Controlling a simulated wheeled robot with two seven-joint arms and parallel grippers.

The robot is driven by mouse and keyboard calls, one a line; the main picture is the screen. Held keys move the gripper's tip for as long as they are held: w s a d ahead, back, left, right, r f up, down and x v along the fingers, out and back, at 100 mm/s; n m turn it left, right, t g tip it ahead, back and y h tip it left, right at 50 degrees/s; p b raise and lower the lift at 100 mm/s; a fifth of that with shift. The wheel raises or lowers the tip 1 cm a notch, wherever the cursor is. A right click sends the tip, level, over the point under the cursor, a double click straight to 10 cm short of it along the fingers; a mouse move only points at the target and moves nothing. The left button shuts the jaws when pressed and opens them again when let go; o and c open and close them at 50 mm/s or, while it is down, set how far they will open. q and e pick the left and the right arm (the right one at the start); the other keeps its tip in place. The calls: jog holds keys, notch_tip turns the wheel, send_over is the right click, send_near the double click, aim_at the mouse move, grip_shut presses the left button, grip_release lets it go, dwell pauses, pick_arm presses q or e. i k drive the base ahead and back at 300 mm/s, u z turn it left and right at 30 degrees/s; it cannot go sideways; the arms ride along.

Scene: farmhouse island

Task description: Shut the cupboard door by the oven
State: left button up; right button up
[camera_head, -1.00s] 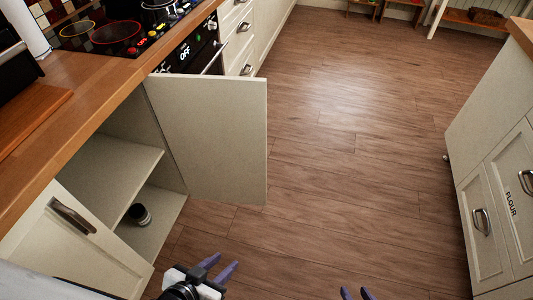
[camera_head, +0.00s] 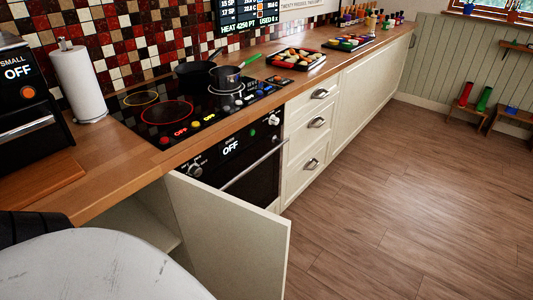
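The cream cupboard door (camera_head: 235,240) by the oven stands open in the head view. It juts out from the counter into the room, hinged on the side next to the oven (camera_head: 235,165). Part of the cupboard's dark inside (camera_head: 150,222) shows to the left of the door. The door's lower part runs out of the frame. Neither of my grippers is in view. A pale rounded surface, perhaps part of my own arm, covers the lower left and hides much of the cupboard opening.
The wooden counter (camera_head: 110,180) carries a hob (camera_head: 170,105) with pans, a paper towel roll (camera_head: 80,82) and trays of food. Cream drawers (camera_head: 312,120) continue beyond the oven. The wooden floor (camera_head: 420,210) to the right is clear.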

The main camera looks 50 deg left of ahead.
aim_at(238, 249)
jog(key=i, duration=2.55)
jog(key=u, duration=5.25)
jog(key=k, duration=0.5)
jog(key=z, duration=0.35)
jog(key=i, duration=0.45)
jog(key=u, duration=0.05)
